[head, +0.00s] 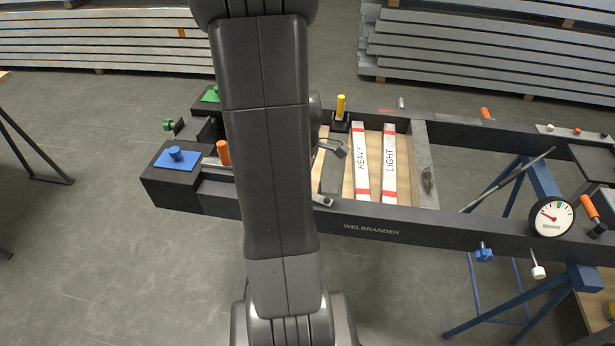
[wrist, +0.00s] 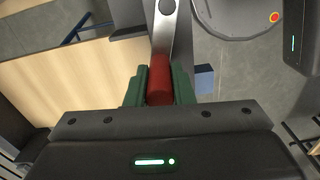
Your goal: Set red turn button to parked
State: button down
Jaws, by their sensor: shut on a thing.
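The red turn button shows in the wrist view as a red cylindrical grip (wrist: 159,80) on a flat metal bar (wrist: 165,38). A round dark pivot (wrist: 167,6) sits on the bar at the top edge. My gripper (wrist: 158,88) has its green finger pads on both sides of the red grip and is shut on it. The bar runs away from my gripper, nearly straight up the picture. In the head view my arm covers the middle, and I cannot make out my gripper or the red turn button there.
In the wrist view a wooden panel (wrist: 65,75) lies left, a rounded grey rim (wrist: 235,36) upper right. The head view shows a dark frame (head: 465,223) with HEAVY (head: 361,160) and LIGHT (head: 389,160) bars, a gauge (head: 551,216), orange handles (head: 590,207) and a blue knob plate (head: 178,159).

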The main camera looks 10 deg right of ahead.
jog(key=shift+s+a+n, duration=0.3)
jog(key=shift+s+n, duration=0.3)
jog(key=shift+n, duration=0.7)
jog(key=c, duration=1.3)
grip_release()
jog(key=shift+s, duration=0.1)
jog(key=shift+o, duration=0.2)
notch_tip(320, 180, up, 14)
jog(key=p, duration=0.1)
jog(key=shift+f, duration=0.15)
notch_tip(320, 180, down, 14)
jog(key=shift+r+b, duration=0.15)
jog(key=shift+b, duration=0.45)
